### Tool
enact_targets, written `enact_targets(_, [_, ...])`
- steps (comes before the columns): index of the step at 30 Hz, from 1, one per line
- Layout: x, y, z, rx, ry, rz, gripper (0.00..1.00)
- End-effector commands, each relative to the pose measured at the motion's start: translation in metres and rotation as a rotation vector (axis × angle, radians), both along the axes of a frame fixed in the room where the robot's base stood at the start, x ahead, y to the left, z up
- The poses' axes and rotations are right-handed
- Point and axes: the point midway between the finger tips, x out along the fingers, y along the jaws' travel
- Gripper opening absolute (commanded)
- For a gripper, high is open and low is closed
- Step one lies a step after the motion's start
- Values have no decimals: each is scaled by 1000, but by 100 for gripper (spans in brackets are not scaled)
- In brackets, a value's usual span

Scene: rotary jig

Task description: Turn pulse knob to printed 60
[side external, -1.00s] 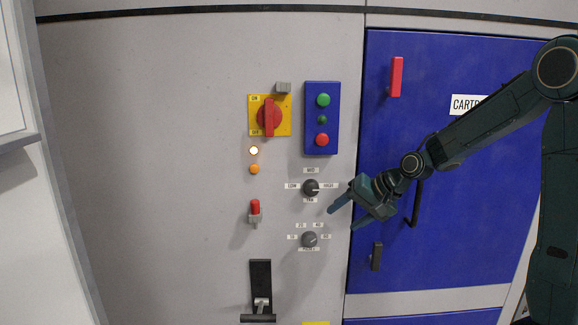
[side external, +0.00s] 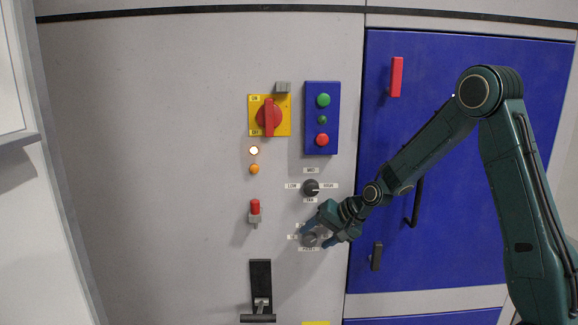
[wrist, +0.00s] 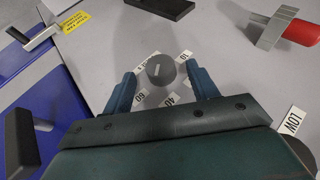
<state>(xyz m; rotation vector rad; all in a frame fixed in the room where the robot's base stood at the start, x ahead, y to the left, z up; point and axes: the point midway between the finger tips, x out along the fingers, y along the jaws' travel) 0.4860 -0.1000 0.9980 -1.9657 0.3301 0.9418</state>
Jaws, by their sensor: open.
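The pulse knob (wrist: 160,70) is a round grey dial with a pale pointer line, seen in the wrist view. Printed labels ring it: 60 (wrist: 139,95), 40 (wrist: 172,99) and 10 (wrist: 183,56). The label between 40 and 10 is partly covered by a finger. I cannot tell exactly which number the pointer meets. My gripper (wrist: 161,68) is open, with one blue finger on each side of the knob and a visible gap on both sides. In the side view my gripper (side external: 318,237) covers part of the knob (side external: 309,240) and its labels.
The fan knob (side external: 311,188) sits just above. A red-tipped toggle (side external: 255,212) is to the left and a black lever (side external: 261,285) lower left. A red rotary switch (side external: 269,117) and a blue button box (side external: 321,118) are higher. A blue door (side external: 460,240) lies right.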

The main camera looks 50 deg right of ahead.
Motion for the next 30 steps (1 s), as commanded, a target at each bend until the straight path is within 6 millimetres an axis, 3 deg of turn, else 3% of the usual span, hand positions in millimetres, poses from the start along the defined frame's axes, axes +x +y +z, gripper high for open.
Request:
enact_targets(8, [13,3,-15,0,0,0,59])
enact_targets(19, [15,3,-16,0,-1,0,59])
enact_targets(26, [15,3,-16,0,-1,0,16])
enact_targets(30, [15,3,-16,2,-2,0,14])
